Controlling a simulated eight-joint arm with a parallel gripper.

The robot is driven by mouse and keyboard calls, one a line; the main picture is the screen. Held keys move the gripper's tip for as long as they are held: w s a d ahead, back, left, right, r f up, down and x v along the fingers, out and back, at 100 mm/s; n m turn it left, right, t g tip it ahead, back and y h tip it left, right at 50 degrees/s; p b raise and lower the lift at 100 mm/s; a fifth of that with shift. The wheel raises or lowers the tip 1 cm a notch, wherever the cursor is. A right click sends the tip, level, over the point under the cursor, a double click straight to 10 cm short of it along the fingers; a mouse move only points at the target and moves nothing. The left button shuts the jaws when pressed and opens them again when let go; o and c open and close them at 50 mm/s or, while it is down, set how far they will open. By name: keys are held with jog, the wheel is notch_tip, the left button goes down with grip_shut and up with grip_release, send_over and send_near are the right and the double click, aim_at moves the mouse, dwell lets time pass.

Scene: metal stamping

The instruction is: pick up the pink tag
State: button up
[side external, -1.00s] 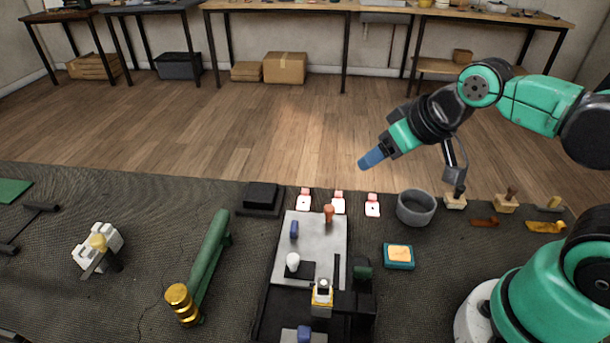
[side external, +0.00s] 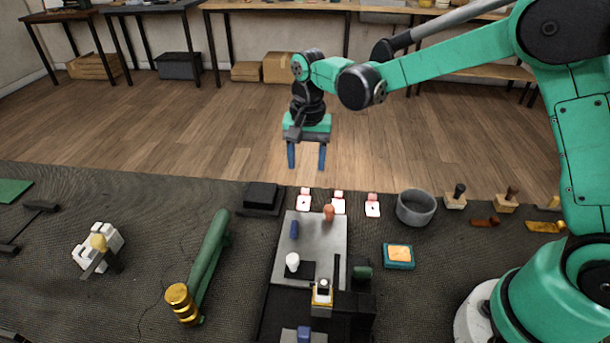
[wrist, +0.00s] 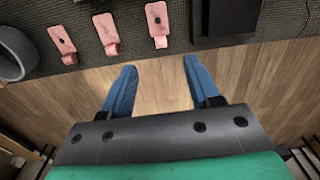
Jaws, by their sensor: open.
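Three pink tags with dark holes lie in a row near the far edge of the dark mat: a left one (side external: 304,203), a middle one (side external: 338,206) and a right one (side external: 372,208). In the wrist view they show in reverse order, as the nearest tag (wrist: 157,22), the middle tag (wrist: 105,32) and the far-left tag (wrist: 62,43). My gripper (side external: 307,168) points down with its blue fingers apart and empty. It hangs above and beyond the mat's far edge, roughly in line with the left tag. Between the fingers (wrist: 160,66) only floor shows.
A black box (side external: 262,196) is left of the tags and a grey bowl (side external: 416,207) right of them. A metal plate (side external: 319,240) with small pegs lies in front. Stamps (side external: 456,199) stand farther right. Above the tags is clear.

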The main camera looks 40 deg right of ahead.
aim_at(305, 189)
jog(key=shift+w+f, duration=0.15)
jog(key=shift+f, duration=3.05)
grip_shut()
